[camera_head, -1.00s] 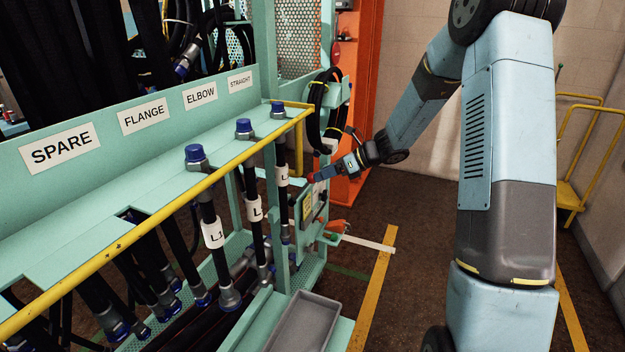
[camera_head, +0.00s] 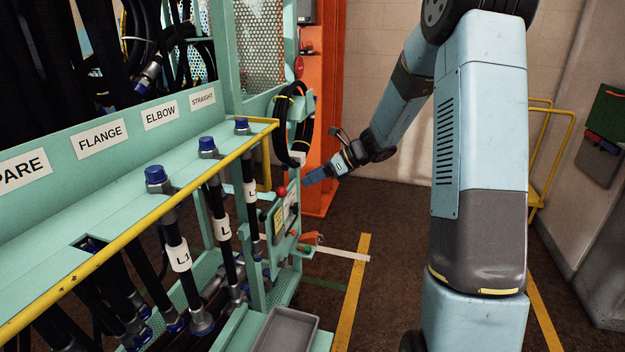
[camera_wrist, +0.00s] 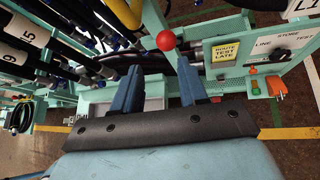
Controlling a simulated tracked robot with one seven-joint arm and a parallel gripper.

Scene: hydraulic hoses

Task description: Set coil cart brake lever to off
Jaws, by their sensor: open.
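A red ball knob (camera_head: 281,192) stands at the end of the hose cart's side, by a label panel (camera_head: 284,212). In the wrist view the red knob (camera_wrist: 166,41) sits on a thin stem, just beyond and between my fingertips. No label naming a brake shows, so I cannot tell for certain that this is the brake lever. My gripper (camera_wrist: 158,66) is open with nothing between its blue fingers. In the head view my gripper (camera_head: 310,179) is right of the knob, with a small gap between them.
The wrist view shows a selector knob (camera_wrist: 281,55) marked LINE, STORE and TEST, a yellow plate (camera_wrist: 226,52) and an orange handle (camera_wrist: 276,86). Black hoses (camera_head: 291,120) hang above my gripper. An orange post (camera_head: 326,110) stands behind.

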